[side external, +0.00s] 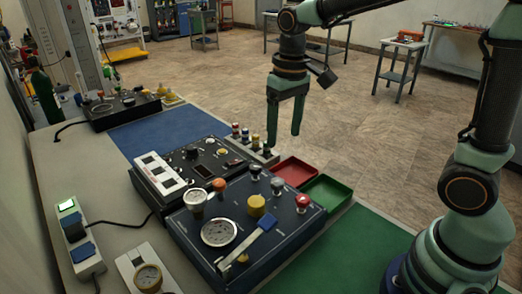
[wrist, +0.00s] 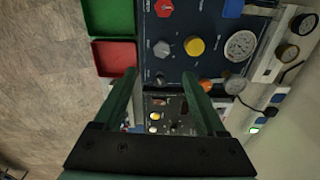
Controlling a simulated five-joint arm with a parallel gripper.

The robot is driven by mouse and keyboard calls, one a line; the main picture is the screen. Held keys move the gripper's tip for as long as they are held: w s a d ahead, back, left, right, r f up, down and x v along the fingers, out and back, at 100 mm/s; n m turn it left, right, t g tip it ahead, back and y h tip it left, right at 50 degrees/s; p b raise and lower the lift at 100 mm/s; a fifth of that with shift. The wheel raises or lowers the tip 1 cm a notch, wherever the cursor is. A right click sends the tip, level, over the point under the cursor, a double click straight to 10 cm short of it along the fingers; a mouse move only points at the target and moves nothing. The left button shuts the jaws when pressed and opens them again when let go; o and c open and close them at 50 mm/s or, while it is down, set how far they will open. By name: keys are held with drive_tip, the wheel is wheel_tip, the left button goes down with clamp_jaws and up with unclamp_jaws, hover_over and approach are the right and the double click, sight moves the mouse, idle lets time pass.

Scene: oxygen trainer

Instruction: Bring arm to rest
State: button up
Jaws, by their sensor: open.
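My gripper (side external: 285,140) hangs fingers-down in the side view, above and behind the trainer panels. In the wrist view my gripper (wrist: 168,85) shows two green fingers apart with nothing between them. The nearer blue trainer panel (side external: 277,250) carries a round gauge (side external: 219,232), a yellow knob (side external: 257,205), red and grey knobs and a lever lying tilted across its front. It also shows in the wrist view (wrist: 175,40). The second dark panel (side external: 190,160) lies behind it, with a white strip and several knobs.
A red tray (side external: 294,171) and a green tray (side external: 327,194) sit beside the panels at the table's edge. Several small capped pieces (side external: 245,135) stand in a row near my gripper. A power strip (side external: 78,240) lies at the left. A blue mat (side external: 160,128) is largely clear.

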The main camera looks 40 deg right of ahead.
drive_tip(key=s+d+r+t, duration=0.3)
drive_tip(key=s+t, duration=0.2)
drive_tip(key=s, duration=0.3)
drive_tip(key=shift+s+d+n, duration=0.15)
drive_tip(key=shift+s+n, duration=0.15)
